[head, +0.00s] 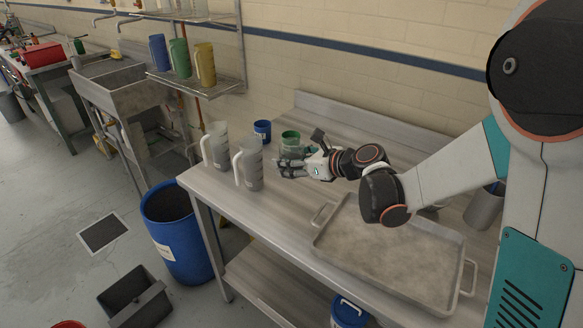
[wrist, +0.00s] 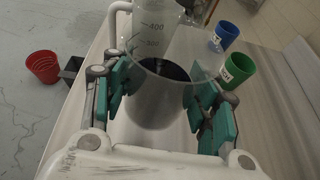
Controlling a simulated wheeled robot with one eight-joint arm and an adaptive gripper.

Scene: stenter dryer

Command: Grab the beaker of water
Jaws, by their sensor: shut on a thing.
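The clear beaker (wrist: 150,108) stands between the green finger pads in the wrist view, with its round rim facing the camera and a dark inside. My gripper (wrist: 158,95) is shut on it, with pads on both sides of its wall. In the head view my gripper (head: 291,167) is low over the bench, and the beaker is mostly hidden by the fingers. I cannot make out the water level, nor whether the base touches the bench.
Two graduated jugs (head: 248,165) with white handles stand left of my gripper. A green cup (head: 290,136) and a blue cup (head: 262,131) stand behind it. A metal tray (head: 385,250) lies on the bench (head: 205,183) in front. A blue bin (head: 180,235) stands on the floor.

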